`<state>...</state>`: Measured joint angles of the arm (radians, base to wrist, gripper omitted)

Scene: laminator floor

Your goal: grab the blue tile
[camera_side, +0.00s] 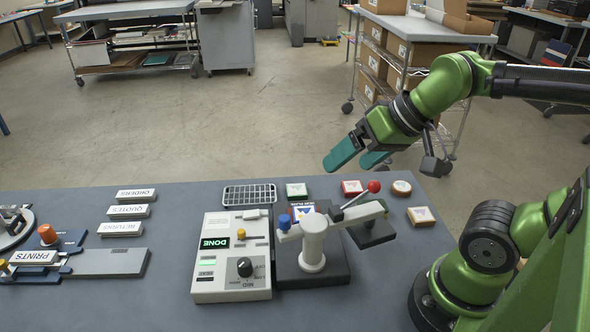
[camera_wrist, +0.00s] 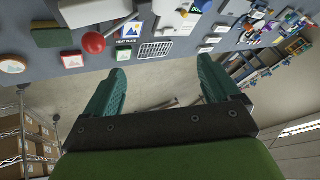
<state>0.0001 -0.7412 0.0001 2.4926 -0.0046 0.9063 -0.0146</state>
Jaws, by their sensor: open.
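No tile that is plainly blue all over shows. A white tile with a blue mountain picture (camera_wrist: 128,30) lies by the words HEAT PLATE; in the side view this tile (camera_side: 303,210) is partly hidden behind the press arm, and its edge colour is unclear. A green-edged tile (camera_side: 296,189), a red-edged tile (camera_side: 352,187), a round tile (camera_side: 401,187) and an orange-edged tile with a blue picture (camera_side: 421,215) lie flat on the table. My gripper (camera_side: 350,164) is open and empty, held up near the table's far edge; its two teal fingers show in the wrist view (camera_wrist: 161,67).
A press with a white post (camera_side: 313,242) and red-balled lever (camera_side: 374,186) stands among the tiles. A control box (camera_side: 231,262) reading DONE is left of it. A slotted rack (camera_side: 249,195) lies behind. Labelled blocks (camera_side: 128,211) sit left. The table front is fairly clear.

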